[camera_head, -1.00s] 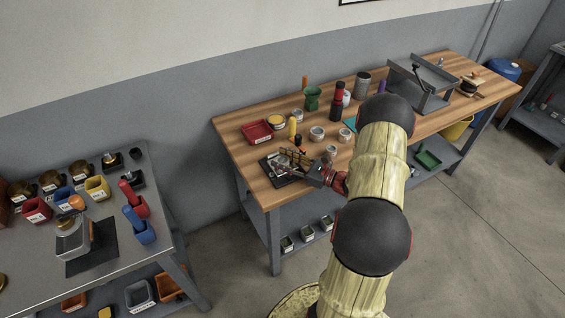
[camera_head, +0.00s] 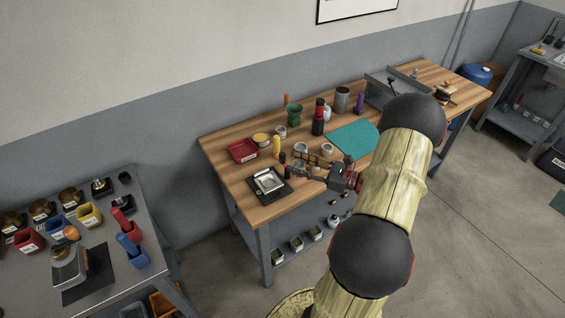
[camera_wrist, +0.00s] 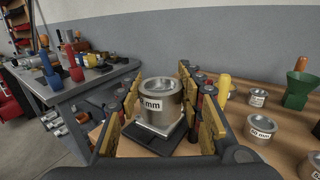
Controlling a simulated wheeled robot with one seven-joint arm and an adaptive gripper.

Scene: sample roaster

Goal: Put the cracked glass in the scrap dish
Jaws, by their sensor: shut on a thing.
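My gripper (camera_head: 313,162) is over the front of the wooden bench, to the right of the scale. In the wrist view my gripper (camera_wrist: 159,84) is shut on a round metal cup (camera_wrist: 160,104) with a white label, partly legible as "mm". The cup looks upright between the yellow pads. In the head view the fingers largely hide it. I cannot make out a crack or tell which piece is the cracked glass. A red dish (camera_head: 242,150) with a white label sits at the bench's left back; its text is too small to read.
A dark scale (camera_head: 287,192) with a silver plate lies at the bench's front left. More labelled metal cups (camera_wrist: 262,128), a yellow bottle (camera_head: 277,147) and a green funnel (camera_head: 294,115) stand nearby. A teal mat (camera_head: 352,140) is bare. A grey side table (camera_head: 100,262) stands left.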

